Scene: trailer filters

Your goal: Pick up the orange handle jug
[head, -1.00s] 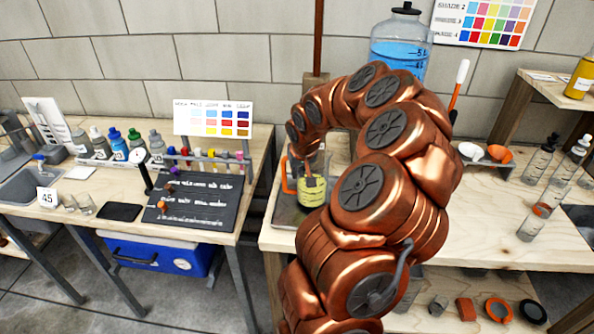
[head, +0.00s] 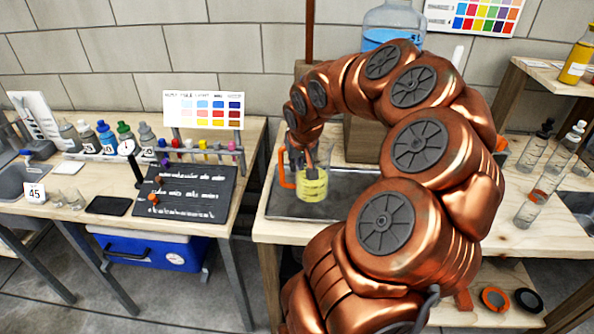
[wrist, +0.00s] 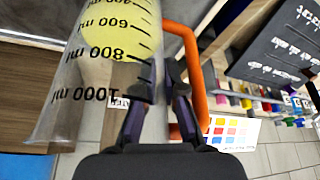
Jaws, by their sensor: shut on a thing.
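The jug is clear, with black volume marks, yellow liquid (head: 312,186) and an orange handle (head: 286,170) on its left in the head view. It is upright at the grey tray (head: 350,183); I cannot tell whether its base touches the tray. In the wrist view, the clear jug wall (wrist: 62,110) fills the left and the orange handle (wrist: 193,85) is at right. My gripper (wrist: 163,75) is shut on the jug's wall near the rim, beside the handle. In the head view, my gripper (head: 311,168) is partly hidden by my arm.
A blue-liquid bottle (head: 393,30) stands behind my arm. Clear bottles (head: 535,195) stand on the right of the bench. On the left table are a dark board (head: 185,190), small bottles (head: 105,137) and a colour chart (head: 203,108). A floor gap separates the tables.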

